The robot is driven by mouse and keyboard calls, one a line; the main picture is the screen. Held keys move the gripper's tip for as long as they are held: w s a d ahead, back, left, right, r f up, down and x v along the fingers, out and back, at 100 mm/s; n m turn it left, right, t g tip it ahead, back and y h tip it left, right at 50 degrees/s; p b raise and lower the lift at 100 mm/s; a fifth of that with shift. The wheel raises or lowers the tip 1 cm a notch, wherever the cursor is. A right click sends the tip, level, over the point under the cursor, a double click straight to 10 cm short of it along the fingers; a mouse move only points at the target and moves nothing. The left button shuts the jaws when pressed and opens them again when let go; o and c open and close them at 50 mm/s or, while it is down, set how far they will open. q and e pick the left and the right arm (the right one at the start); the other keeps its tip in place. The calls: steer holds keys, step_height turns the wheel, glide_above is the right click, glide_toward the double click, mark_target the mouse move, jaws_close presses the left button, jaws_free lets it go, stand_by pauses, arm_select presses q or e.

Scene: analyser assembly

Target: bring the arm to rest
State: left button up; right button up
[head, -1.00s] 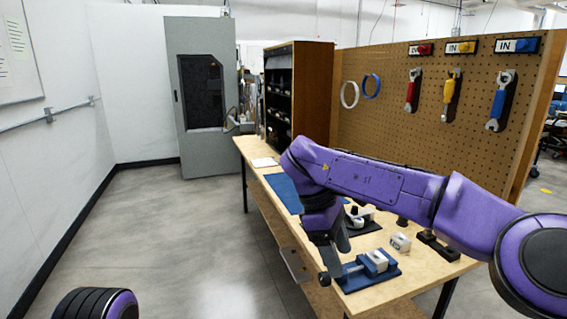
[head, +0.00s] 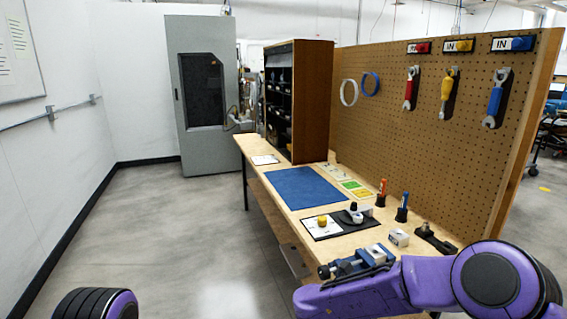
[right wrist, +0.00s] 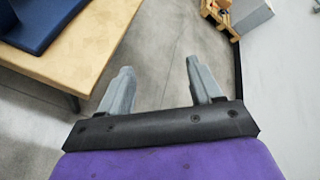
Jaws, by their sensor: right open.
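My right arm (head: 400,285) is purple and lies low across the bottom right of the head view, in front of the workbench. Its gripper is outside the head view. In the right wrist view the right gripper (right wrist: 158,88) is open, its two grey fingers apart with nothing between them. It points down past the bench edge, with the floor below. Of my left arm only a purple and black rounded part (head: 95,303) shows at the bottom left of the head view. The left gripper is not visible.
The workbench (head: 253,153) holds a blue mat (head: 303,188), a blue vise (head: 358,262), a white block (head: 398,238) and two small upright tools. A pegboard (head: 425,150) with wrenches stands behind. A grey cabinet (head: 205,145) is at the back. The floor on the left is clear.

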steer(key=s+d+f+n+t+y, duration=0.2)
steer(key=s+f+n, duration=0.3)
steer(key=f+n, duration=0.4)
steer(key=s+d+f+n+t+y, duration=0.25)
steer(key=s+f+n, duration=0.45)
steer(key=n, duration=0.4)
steer(key=s+d+f+n+g+y, duration=0.1)
steer(key=s+f+n+g+y, duration=0.1)
steer(key=s+f+n, duration=0.2)
steer(key=s+d+f+n+g+y, duration=0.2)
steer(key=s+n, duration=0.8)
steer(key=s, duration=0.8)
step_height(320, 180, down, 2)
steer(key=shift+d+n+g, duration=0.3)
steer(key=shift+n+g, duration=0.1)
steer(key=shift+g, duration=0.45)
